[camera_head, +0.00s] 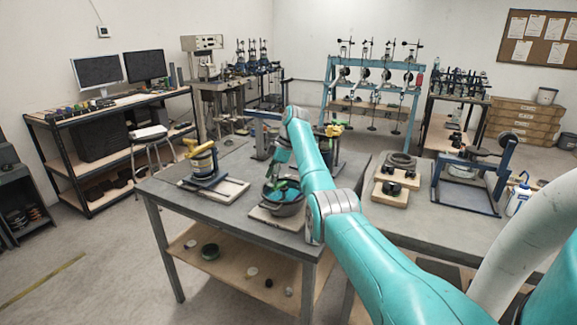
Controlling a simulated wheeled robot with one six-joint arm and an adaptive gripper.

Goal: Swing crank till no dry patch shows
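A round dark pot (284,205) sits on a light board on the grey table (228,222). Teal material shows in it; at this size I cannot tell wet from dry patches. My teal arm comes in from the lower right, and its end reaches down over the pot. My gripper (282,184) seems to be at or just above the pot; its fingers are too small and covered to read. A device with a yellow handle (196,148) stands left of the pot on its own board. Another yellow-topped device (333,130) stands behind my arm, partly hidden. Which part is the crank is unclear.
Right of my arm, a wooden block stand (396,183) and a blue-framed device (474,178) stand on a second table, with a white bottle (519,197) near them. Several small items lie on the lower shelf (240,262). Floor at the left is clear.

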